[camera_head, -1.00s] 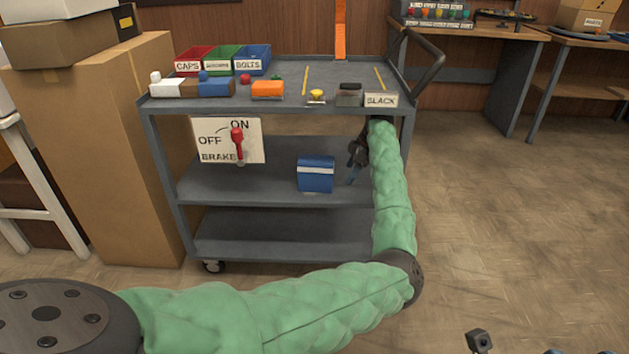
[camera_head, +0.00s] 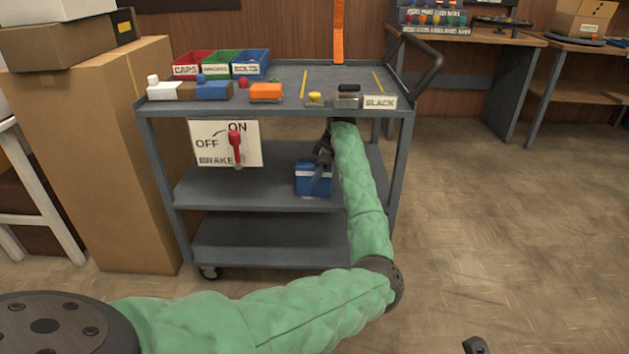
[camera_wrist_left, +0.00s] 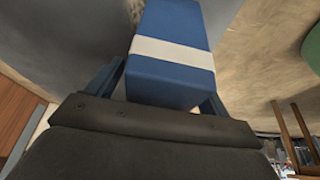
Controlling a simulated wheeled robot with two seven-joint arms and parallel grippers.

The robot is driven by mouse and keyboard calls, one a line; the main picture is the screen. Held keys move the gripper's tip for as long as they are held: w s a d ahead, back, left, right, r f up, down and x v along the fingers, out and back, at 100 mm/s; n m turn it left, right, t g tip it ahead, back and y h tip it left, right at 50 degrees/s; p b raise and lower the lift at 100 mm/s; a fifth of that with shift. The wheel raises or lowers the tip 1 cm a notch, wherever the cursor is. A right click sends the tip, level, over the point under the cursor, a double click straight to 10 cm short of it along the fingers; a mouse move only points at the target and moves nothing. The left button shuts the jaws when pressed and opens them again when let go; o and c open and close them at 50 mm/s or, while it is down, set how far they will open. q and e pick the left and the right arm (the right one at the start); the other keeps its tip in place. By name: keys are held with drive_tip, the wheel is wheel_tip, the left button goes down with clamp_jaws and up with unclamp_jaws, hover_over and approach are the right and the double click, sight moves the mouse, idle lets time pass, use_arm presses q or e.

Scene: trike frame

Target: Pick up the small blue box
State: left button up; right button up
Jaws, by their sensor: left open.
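The small blue box (camera_head: 312,184) with a white band stands on the middle shelf of the grey cart (camera_head: 262,191).
A sign with a red brake lever (camera_head: 235,147) hangs left of the box. The cart's top (camera_head: 330,80) holds bins and small parts above my arm. A large cardboard box (camera_head: 95,150) stands left of the cart.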

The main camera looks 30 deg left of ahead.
use_arm(q)
drive_tip(key=shift+s+a+f+b, duration=0.2)
drive_tip(key=shift+a+f+b, duration=0.1)
drive_tip(key=shift+a+f, duration=0.15)
drive_tip(key=shift+f, duration=0.1)
idle(0.4)
drive_tip(key=c, duration=1.1)
drive_tip(key=shift+f, duration=0.1)
drive_tip(key=shift+c, duration=0.2)
